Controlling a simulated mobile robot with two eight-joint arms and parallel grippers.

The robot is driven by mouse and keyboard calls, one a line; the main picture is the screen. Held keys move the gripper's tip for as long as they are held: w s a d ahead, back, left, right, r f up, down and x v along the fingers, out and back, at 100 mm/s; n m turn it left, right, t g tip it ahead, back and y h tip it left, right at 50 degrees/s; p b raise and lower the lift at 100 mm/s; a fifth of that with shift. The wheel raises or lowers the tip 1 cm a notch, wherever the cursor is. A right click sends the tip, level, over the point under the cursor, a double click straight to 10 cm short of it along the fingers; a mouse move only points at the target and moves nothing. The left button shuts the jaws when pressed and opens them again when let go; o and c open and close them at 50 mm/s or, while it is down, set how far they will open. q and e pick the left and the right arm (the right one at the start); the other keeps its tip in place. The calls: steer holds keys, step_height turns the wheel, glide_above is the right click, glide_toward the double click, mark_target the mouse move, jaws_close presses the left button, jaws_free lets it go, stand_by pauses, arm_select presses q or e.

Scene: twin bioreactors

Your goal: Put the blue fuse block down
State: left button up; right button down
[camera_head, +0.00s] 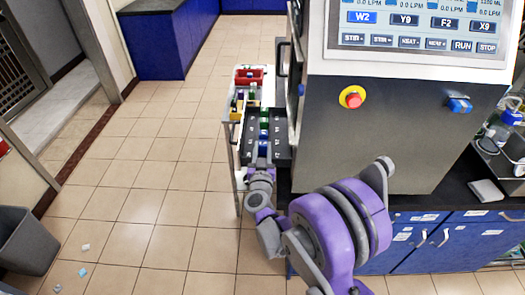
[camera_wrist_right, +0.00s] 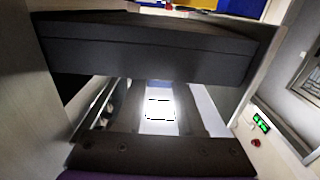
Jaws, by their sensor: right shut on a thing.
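My right gripper (camera_head: 262,160) reaches over the near end of a black rack (camera_head: 281,150) on the cart. A small blue patch, which looks like the blue fuse block (camera_head: 263,146), shows right at its fingertips. The block is too small to tell whether it rests in the rack or is held above it. In the right wrist view a dark bar of the gripper (camera_wrist_right: 160,155) lies across the bottom, and a bright white patch (camera_wrist_right: 158,108) shows beyond it. My left gripper is not in view.
The white cart (camera_head: 232,150) also carries a red bin (camera_head: 249,75) and small coloured items. A bioreactor cabinet with a red button (camera_head: 353,97) stands close on the right, above a dark bench. Tiled floor (camera_head: 150,170) is open on the left, with a grey bin (camera_head: 27,240).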

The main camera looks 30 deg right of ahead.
steer(key=shift+f, duration=0.3)
steer(key=c, duration=0.5)
jaws_free()
steer(key=shift+c, duration=0.2)
steer(key=shift+s+a, duration=0.1)
